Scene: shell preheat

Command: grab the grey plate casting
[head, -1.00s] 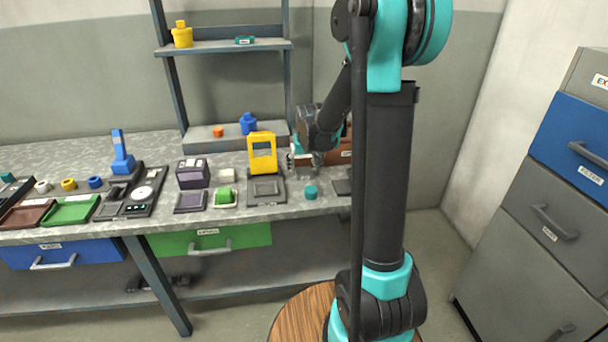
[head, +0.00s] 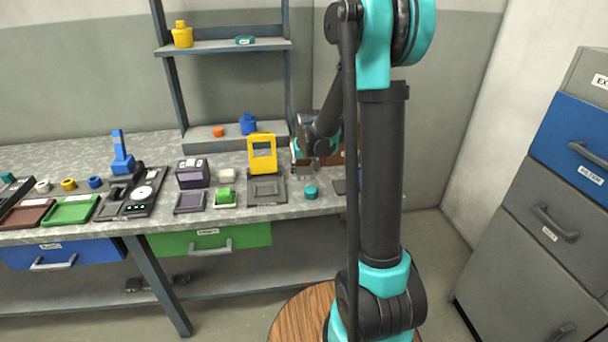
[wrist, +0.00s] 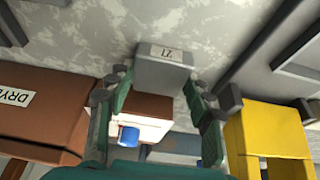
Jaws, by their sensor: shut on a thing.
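The grey plate casting (wrist: 164,72) is a small grey block with a pale label in the wrist view. It sits between the two fingertips of my gripper (wrist: 160,84), which is shut on it. Grey speckled bench top shows beyond it; I cannot tell whether the casting touches the bench. In the head view my gripper (head: 305,167) is over the right part of the bench, just right of the yellow frame. The casting is too small and crowded there to make out clearly.
The yellow frame (head: 262,152) on its dark base stands close to the left of my gripper. A teal cylinder (head: 311,192) stands in front. A brown labelled box (wrist: 40,112) is close by in the wrist view. Several trays and devices fill the bench leftward.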

